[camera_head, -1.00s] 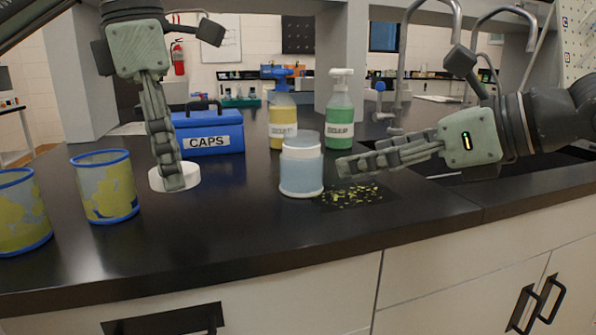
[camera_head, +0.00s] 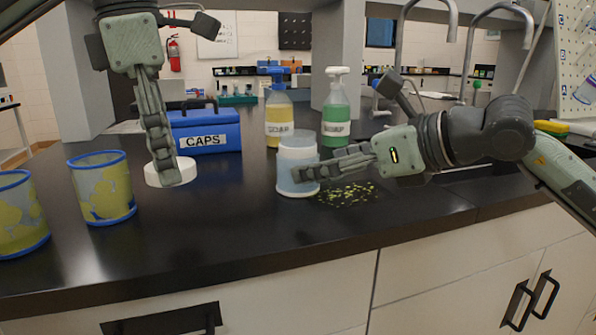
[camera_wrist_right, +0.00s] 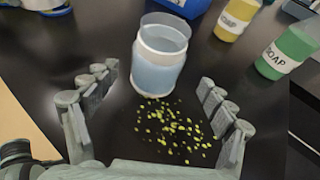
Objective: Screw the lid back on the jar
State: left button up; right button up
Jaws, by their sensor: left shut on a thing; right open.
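The jar (camera_head: 296,178) stands upright on the dark counter, pale blue with a white band and a clear, lidless top. It also shows in the right wrist view (camera_wrist_right: 160,62). The white round lid (camera_head: 158,178) is left of the jar, at or just above the counter; I cannot tell which. My left gripper (camera_head: 166,180) points down and is shut on the lid, hiding part of it. My right gripper (camera_head: 304,174) comes in from the right at the jar's side.
Small yellow-green bits (camera_head: 348,195) lie scattered right of the jar. Yellow (camera_head: 279,122) and green (camera_head: 336,120) soap bottles stand behind it. A blue CAPS box (camera_head: 205,130) is behind the lid. Two blue-rimmed containers (camera_head: 102,188) (camera_head: 20,215) stand at left. The counter's front is clear.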

aim_at(315, 161)
jog(key=a, duration=0.1)
jog(key=w+a, duration=0.2)
jog(key=shift+a+f+p, duration=0.15)
jog(key=shift+f+p, duration=0.2)
jog(key=shift+w+a+f, duration=0.3)
jog(key=shift+w+a, duration=0.1)
jog(key=c, duration=1.4)
jog(key=shift+r, duration=0.1)
jog(key=shift+c, duration=0.2)
